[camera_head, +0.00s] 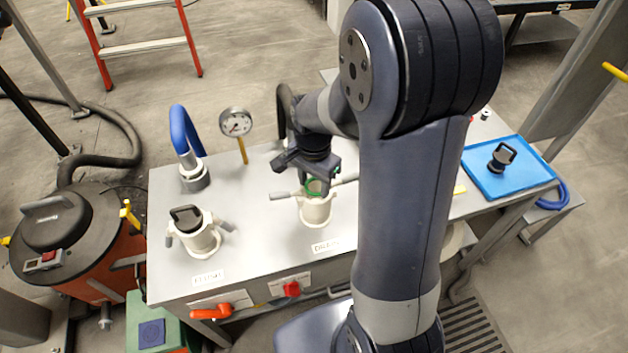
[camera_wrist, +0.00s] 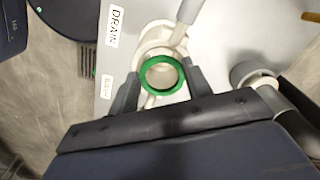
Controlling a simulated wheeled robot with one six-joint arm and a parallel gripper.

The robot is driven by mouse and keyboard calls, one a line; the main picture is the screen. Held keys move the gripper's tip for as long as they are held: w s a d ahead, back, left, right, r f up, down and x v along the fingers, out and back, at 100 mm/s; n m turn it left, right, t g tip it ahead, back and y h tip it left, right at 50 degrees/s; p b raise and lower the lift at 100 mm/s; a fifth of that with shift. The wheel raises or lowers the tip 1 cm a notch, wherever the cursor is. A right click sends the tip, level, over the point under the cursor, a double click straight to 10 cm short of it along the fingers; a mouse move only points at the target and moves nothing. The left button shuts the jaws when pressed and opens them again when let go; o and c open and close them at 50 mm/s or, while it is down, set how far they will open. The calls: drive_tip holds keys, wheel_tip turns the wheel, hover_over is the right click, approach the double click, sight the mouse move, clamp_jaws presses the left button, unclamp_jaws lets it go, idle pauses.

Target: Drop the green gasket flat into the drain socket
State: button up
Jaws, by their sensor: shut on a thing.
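The green gasket (camera_wrist: 162,91) is a ring held between the two fingers of my gripper (camera_wrist: 163,95). In the wrist view the ring faces the camera, with the drain socket (camera_wrist: 143,55) behind and partly hidden by it. In the head view the gasket (camera_head: 314,187) shows at the mouth of the white drain socket (camera_head: 317,212), below my gripper (camera_head: 318,183). I cannot tell whether the gasket touches the socket rim. A "DRAIN" label (camera_wrist: 116,27) lies beside the socket.
A second white socket (camera_head: 198,238) with a black-handled cap stands at left on the grey table (camera_head: 258,225). A blue hose (camera_head: 183,130) and a gauge (camera_head: 236,122) rise behind it. A blue tray (camera_head: 481,182) with a black-handled plug lies at right.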

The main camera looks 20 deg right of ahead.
drive_tip(key=o, duration=0.7)
wheel_tip(320, 180, up, 11)
drive_tip(key=shift+f+p, duration=0.1)
drive_tip(key=shift+p, duration=0.2)
drive_tip(key=shift+f, duration=0.1)
wheel_tip(320, 180, down, 10)
drive_tip(key=shift+r+b, duration=0.1)
drive_tip(key=shift+b, duration=0.2)
drive_tip(key=shift+p, duration=0.3)
wheel_tip(320, 180, up, 5)
drive_tip(key=p, duration=0.4)
